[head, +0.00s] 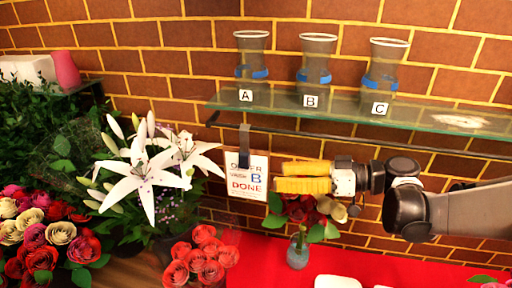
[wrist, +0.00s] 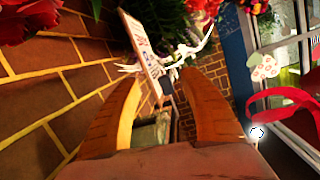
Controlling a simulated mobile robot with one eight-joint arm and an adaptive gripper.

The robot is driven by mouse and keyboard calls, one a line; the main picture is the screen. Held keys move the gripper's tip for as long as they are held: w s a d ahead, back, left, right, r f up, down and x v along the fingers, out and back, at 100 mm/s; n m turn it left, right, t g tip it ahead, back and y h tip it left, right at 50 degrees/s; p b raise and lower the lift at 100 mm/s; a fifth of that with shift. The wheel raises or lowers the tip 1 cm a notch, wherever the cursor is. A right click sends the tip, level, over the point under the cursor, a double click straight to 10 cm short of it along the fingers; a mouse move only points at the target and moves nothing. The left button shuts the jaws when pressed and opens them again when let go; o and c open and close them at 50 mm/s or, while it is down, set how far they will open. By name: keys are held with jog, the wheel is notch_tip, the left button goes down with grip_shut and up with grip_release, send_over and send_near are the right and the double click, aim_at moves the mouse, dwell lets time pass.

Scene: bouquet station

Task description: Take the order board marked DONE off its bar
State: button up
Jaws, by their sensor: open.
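The order board (head: 240,188) is a white card reading ORDER, B and DONE. It hangs upright by a dark clip (head: 244,138) from a dark bar (head: 300,133) under the glass shelf. My gripper (head: 275,177) has yellow fingers, is open and points left. Its tips are close beside the board's right edge; I cannot tell whether they touch it. In the wrist view the board (wrist: 142,45) shows nearly edge-on and tilted, at and beyond the opening between the fingers (wrist: 163,78). No hold on it shows.
Glass cups A (head: 252,58), B (head: 316,62) and C (head: 384,68) stand on the glass shelf (head: 440,115) above my gripper. White lilies (head: 145,180) stand close left of the board. Red flowers in a small vase (head: 298,252) stand below my gripper, on a red surface (head: 258,262).

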aim_at(250, 159)
jog(key=w+a+r+n, duration=0.1)
jog(key=a, duration=0.2)
jog(key=a+n+y, duration=0.1)
jog(key=a, duration=0.2)
jog(key=w+a+r+n+y, duration=0.1)
jog(key=a, duration=0.3)
jog(key=shift+w+r+g, duration=0.3)
grip_shut()
